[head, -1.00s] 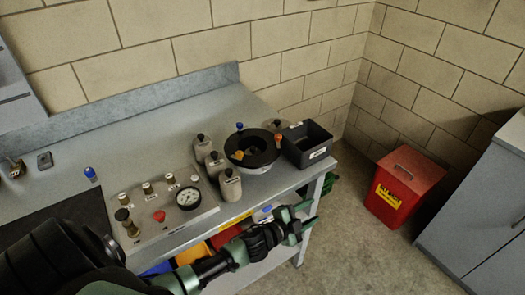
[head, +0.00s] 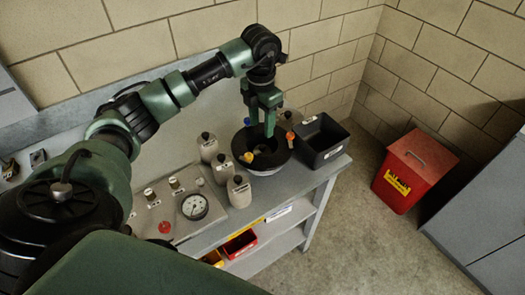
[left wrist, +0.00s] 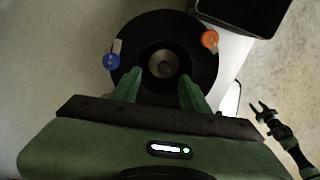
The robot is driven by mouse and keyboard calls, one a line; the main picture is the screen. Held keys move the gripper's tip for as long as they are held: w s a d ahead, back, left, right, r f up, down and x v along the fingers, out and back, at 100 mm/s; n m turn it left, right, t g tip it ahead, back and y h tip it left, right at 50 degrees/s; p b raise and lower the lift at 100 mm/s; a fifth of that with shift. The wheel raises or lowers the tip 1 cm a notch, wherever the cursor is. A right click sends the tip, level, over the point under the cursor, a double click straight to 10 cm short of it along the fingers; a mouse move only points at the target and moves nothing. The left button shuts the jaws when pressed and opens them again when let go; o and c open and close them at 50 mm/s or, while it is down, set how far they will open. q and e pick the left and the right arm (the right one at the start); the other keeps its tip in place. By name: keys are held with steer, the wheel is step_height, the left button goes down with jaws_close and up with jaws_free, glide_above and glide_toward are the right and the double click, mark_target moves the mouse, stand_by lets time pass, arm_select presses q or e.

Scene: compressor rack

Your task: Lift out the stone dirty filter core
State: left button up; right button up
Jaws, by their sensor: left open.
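The black round filter housing (head: 272,163) stands on the bench; it also shows in the left wrist view (left wrist: 133,32). A grey-brown round core (left wrist: 162,64) sits in its central opening, seen from above. In the head view the core is mostly hidden by my gripper. My left gripper (head: 263,132) points down over the housing, open, and in the left wrist view its fingers (left wrist: 160,84) are apart at the near side of the core. I see no contact. My right gripper (left wrist: 260,107) is small at the right of the left wrist view, fingers apart, off the bench.
Capped bottles (head: 239,190) stand close left. A black bin (head: 322,140) is close right. A red bin (head: 414,170) stands on the floor.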

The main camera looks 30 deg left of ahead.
mark_target(262, 146)
arm_select(q)
steer(key=shift+s+f, duration=0.15)
steer(key=shift+f, duration=0.75)
steer(key=f+p, duration=0.2)
steer(key=f, duration=0.2)
steer(key=shift+s+d+f+p, duration=0.25)
steer(key=shift+d+p, duration=0.15)
steer(key=shift+f, duration=0.6)
jaws_close()
arm_select(e)
step_height(262, 146, up, 3)
steer(key=shift+s+d, duration=0.1)
steer(key=shift+s, duration=0.05)
arm_select(q)
steer(key=shift+w+r, duration=0.1)
arm_select(e)
steer(key=shift+s+d, duration=0.15)
steer(key=shift+d, duration=0.15)
